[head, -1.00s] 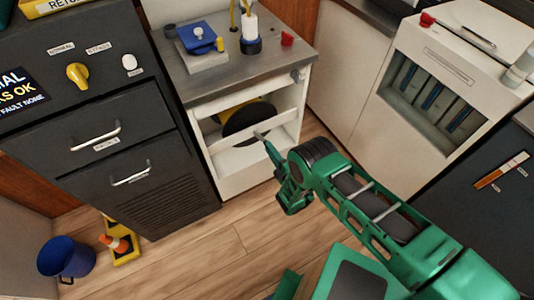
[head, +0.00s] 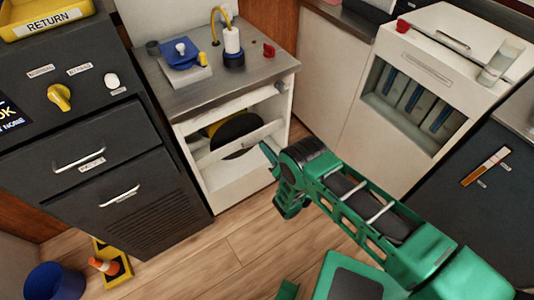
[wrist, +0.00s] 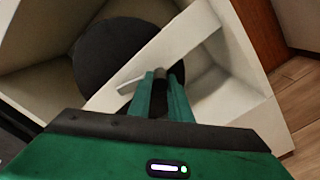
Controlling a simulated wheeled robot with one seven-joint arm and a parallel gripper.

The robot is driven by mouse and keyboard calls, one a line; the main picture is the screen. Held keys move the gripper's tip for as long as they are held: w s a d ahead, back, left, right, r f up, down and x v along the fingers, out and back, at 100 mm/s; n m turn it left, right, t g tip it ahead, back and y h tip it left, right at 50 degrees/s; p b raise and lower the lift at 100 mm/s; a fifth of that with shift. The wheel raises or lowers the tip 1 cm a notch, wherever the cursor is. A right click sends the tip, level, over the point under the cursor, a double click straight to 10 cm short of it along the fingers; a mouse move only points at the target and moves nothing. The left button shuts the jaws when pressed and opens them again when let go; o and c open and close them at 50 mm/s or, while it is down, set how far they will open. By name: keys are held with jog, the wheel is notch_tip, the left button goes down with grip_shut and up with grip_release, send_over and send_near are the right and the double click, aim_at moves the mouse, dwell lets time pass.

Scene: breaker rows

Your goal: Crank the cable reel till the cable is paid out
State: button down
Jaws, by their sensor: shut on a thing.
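The cable reel (head: 236,137) is a dark round disc with a yellow part behind it, inside the open white cabinet below the grey counter. A white bar crosses in front of it. The dark disc also shows in the wrist view (wrist: 105,55). My gripper (head: 266,150) is at the cabinet's open front, right of the reel. In the wrist view my green fingers (wrist: 161,78) are close together around a small dark piece, seemingly the crank's grip. A pale lever (wrist: 130,85) shows just left of them. The fingers hide most of the crank.
A dark drawer cabinet (head: 100,150) stands left.

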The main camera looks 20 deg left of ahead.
jog(key=shift+w+r+n, duration=0.15)
jog(key=shift+r+n, duration=0.3)
jog(key=shift+n, duration=0.05)
jog(key=shift+a+r, duration=0.1)
jog(key=c, duration=1.6)
grip_release()
jog(key=shift+f, duration=0.2)
jog(key=shift+v, duration=5.45)
